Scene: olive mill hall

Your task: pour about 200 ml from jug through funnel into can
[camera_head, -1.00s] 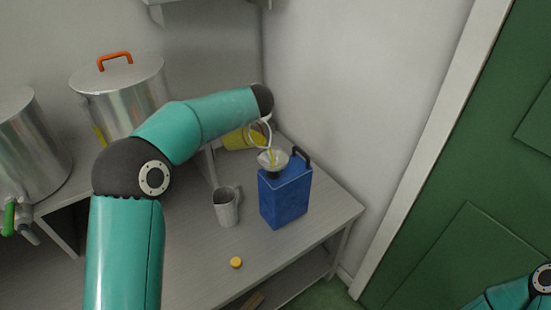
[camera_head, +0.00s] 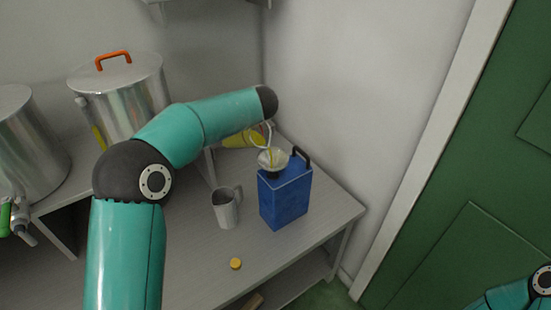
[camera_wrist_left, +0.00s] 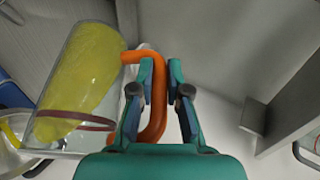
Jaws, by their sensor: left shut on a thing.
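The blue can (camera_head: 286,196) stands upright on the bench with the funnel (camera_head: 272,160) in its top. The clear jug (camera_head: 239,139) holds yellow-green oil and is strongly tilted behind my left arm, its rim above the funnel. A yellow streak shows at the funnel. In the left wrist view the jug (camera_wrist_left: 80,80) has a dark red band near its rim, and part of the funnel (camera_wrist_left: 12,150) shows at lower left. My left gripper (camera_wrist_left: 160,75) is shut on the jug's orange handle; the arm hides it in the head view. My right gripper is out of view.
A metal mug (camera_head: 227,208) stands left of the can, and a yellow cap (camera_head: 235,263) lies in front on the bench (camera_head: 190,268). A steel vat with an orange handle (camera_head: 122,95) stands behind my left arm. The wall is close behind the can.

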